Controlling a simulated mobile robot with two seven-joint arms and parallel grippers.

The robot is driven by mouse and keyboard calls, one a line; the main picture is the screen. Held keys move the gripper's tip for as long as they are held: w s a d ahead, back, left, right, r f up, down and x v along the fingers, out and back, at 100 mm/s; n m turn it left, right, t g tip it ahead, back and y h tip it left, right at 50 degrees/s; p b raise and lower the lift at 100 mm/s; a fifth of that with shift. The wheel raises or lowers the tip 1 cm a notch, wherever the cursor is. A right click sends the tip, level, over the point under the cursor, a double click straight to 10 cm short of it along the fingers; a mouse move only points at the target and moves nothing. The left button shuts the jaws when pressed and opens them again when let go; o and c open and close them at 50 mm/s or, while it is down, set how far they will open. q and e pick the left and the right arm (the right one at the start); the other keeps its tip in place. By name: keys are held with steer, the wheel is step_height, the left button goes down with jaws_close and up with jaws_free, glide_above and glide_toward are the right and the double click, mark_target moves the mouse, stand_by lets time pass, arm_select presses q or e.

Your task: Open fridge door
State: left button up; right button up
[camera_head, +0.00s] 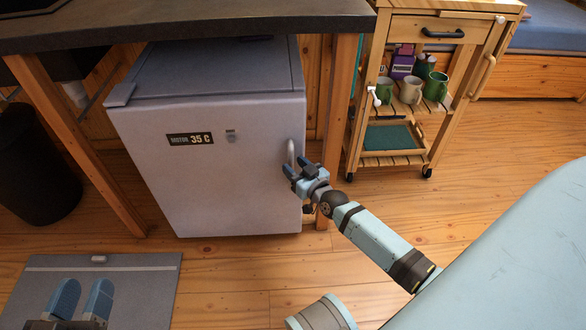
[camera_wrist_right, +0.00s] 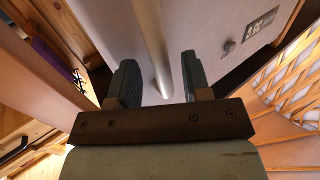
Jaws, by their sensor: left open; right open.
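The small grey fridge (camera_head: 225,185) stands under the dark counter, and its front door looks shut. Its upright handle (camera_head: 291,153) is at the door's right edge. My right gripper (camera_head: 297,170) is open at the lower part of the handle. In the right wrist view the pale bar of the handle (camera_wrist_right: 151,40) runs down between the two open fingers of my right gripper (camera_wrist_right: 160,80), with gaps on both sides. My left gripper (camera_head: 82,300) is open and empty at the lower left, over the grey mat, away from the fridge.
A wooden table leg (camera_head: 340,100) stands just right of the fridge, close to my right gripper. A wooden cart (camera_head: 400,160) with mugs is further right. A grey mat (camera_head: 150,285) and a black bin (camera_head: 35,165) are at left. The floor before the fridge (camera_head: 225,265) is clear.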

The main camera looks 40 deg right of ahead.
steer(key=shift+w, duration=0.6)
jaws_close()
steer(key=shift+s, duration=0.1)
